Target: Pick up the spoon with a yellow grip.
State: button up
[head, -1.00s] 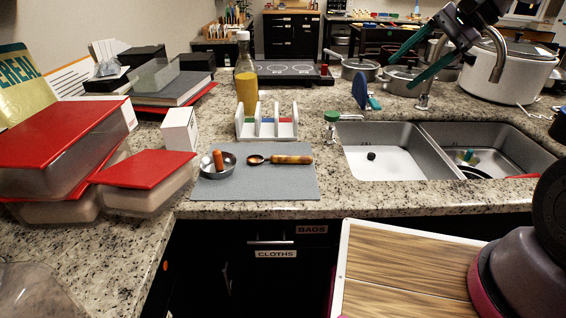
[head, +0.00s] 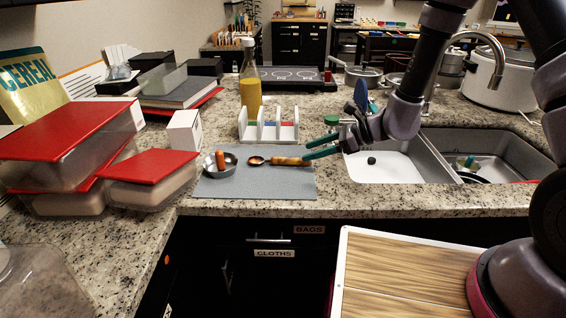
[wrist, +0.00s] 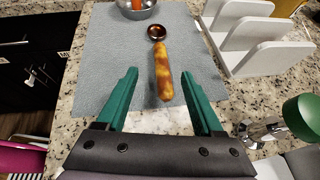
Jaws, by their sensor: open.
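The spoon (head: 281,161) lies on a grey mat (head: 235,188) on the counter. Its bowl is brown and its grip is mottled yellow-orange, pointing right in the head view. In the wrist view the spoon (wrist: 162,69) points its grip toward me, with the bowl at the far end. My gripper (head: 306,148) is open, its green fingers just right of the grip's end. In the wrist view the fingers of my gripper (wrist: 160,90) lie to either side of the grip's near end, apart from it. I cannot tell the height gap.
A metal bowl (head: 220,165) with an orange-brown item stands left of the spoon. A white rack (head: 268,128) stands just behind. A green-topped faucet knob (wrist: 300,117) and sink (head: 390,170) are close right. Red-lidded containers (head: 150,168) crowd the left.

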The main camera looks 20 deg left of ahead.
aim_at(286, 158)
jog(key=x, duration=0.9)
jog(key=shift+r, duration=0.2)
grip_shut()
